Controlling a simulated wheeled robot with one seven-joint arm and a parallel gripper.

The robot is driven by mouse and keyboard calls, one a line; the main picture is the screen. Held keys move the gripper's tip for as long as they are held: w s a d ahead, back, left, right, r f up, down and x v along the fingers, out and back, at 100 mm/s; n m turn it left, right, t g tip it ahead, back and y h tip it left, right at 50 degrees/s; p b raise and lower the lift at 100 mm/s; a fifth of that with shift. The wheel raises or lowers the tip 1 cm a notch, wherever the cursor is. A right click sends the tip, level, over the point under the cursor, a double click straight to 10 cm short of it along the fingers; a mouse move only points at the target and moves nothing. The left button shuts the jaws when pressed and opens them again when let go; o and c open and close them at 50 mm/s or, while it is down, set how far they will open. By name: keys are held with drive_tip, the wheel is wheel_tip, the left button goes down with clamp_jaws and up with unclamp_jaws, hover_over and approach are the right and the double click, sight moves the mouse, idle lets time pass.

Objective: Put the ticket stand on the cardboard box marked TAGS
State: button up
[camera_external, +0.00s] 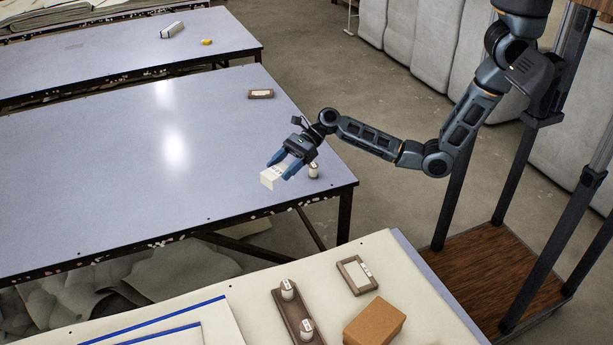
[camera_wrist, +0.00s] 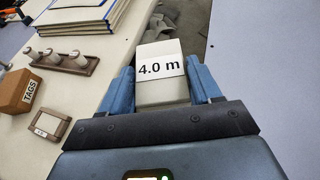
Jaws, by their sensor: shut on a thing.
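The ticket stand, a whitish block with a label reading "4.0 m" (camera_wrist: 161,72), is between the blue fingers of my gripper (camera_wrist: 162,90) in the wrist view. In the external view my gripper (camera_external: 284,166) is shut on the stand (camera_external: 270,177), near the right front corner of the blue-grey table. I cannot tell whether the stand touches the tabletop. The cardboard box marked TAGS (camera_wrist: 19,91) is at the left of the wrist view. It shows as a brown box (camera_external: 375,322) on the cream table in the external view, apart from my gripper.
Near the box are a brown frame with a pale card (camera_external: 357,275) and a wooden tray (camera_external: 297,318) holding white spools. Blue-edged boards (camera_external: 170,325) lie left of them. A white spool (camera_external: 313,170) stands beside my gripper. A floor gap separates the tables.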

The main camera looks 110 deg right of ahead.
drive_tip(key=s+a+r+n+g+y, duration=0.1)
drive_tip(key=s+a+n+g+y, duration=0.15)
drive_tip(key=a, duration=0.95)
drive_tip(key=s+a+r+n+g+y, duration=0.2)
drive_tip(key=a+n+y, duration=0.15)
drive_tip(key=a, duration=0.95)
drive_tip(key=s+a+r+n+g+y, duration=0.1)
drive_tip(key=s+a+n+g+y, duration=0.15)
drive_tip(key=a, duration=0.95)
drive_tip(key=shift+n+g+h, duration=0.35)
drive_tip(key=shift+n+g, duration=0.05)
drive_tip(key=shift+n, duration=0.15)
drive_tip(key=x, duration=0.4)
drive_tip(key=s+f+x, duration=0.1)
drive_tip(key=x, duration=0.3)
drive_tip(key=s+x, duration=0.1)
drive_tip(key=x, duration=0.3)
drive_tip(key=shift+w+a+f, duration=0.1)
drive_tip(key=shift+a+f, duration=0.3)
drive_tip(key=shift+w+a+f, duration=0.1)
drive_tip(key=shift+a+f, duration=0.2)
drive_tip(key=shift+a, duration=0.15)
drive_tip(key=shift+f, duration=1.95)
drive_tip(key=o, duration=1)
drive_tip(key=shift+f, duration=0.15)
